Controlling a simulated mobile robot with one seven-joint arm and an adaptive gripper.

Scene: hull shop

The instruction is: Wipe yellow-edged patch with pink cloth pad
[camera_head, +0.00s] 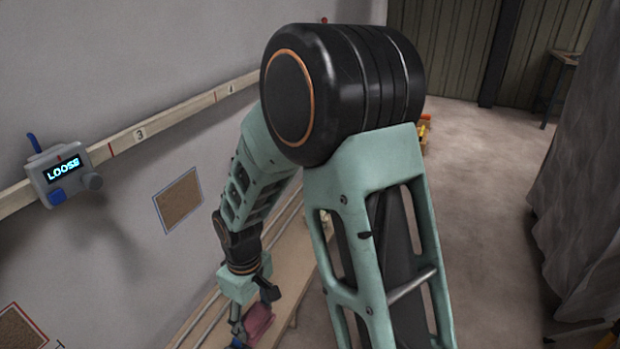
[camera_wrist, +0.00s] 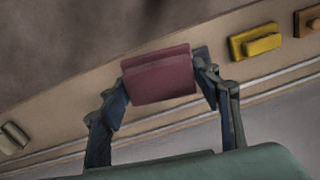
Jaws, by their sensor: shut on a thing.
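My gripper (camera_head: 252,316) is low over the wooden bench in the head view. It is shut on the pink cloth pad (camera_head: 261,319). In the wrist view the pad (camera_wrist: 158,77) sits between the two fingers, with the bench behind it. I see no yellow-edged patch in either view. A brown patch with a blue-grey edge (camera_head: 178,202) is on the wall, left of my arm. Another brown patch with a red edge (camera_head: 20,332) is at the lower left, partly cut off. My arm hides part of the wall.
A wooden bench (camera_wrist: 65,118) runs along the wall. It bears a yellow block (camera_wrist: 262,44), a brown block (camera_wrist: 308,22) and a beige piece (camera_wrist: 12,138). A device reading LOOSE (camera_head: 63,172) is on the numbered wall rail (camera_head: 165,122). Grey sheeting (camera_head: 580,180) hangs at right; open floor (camera_head: 490,160) lies between.

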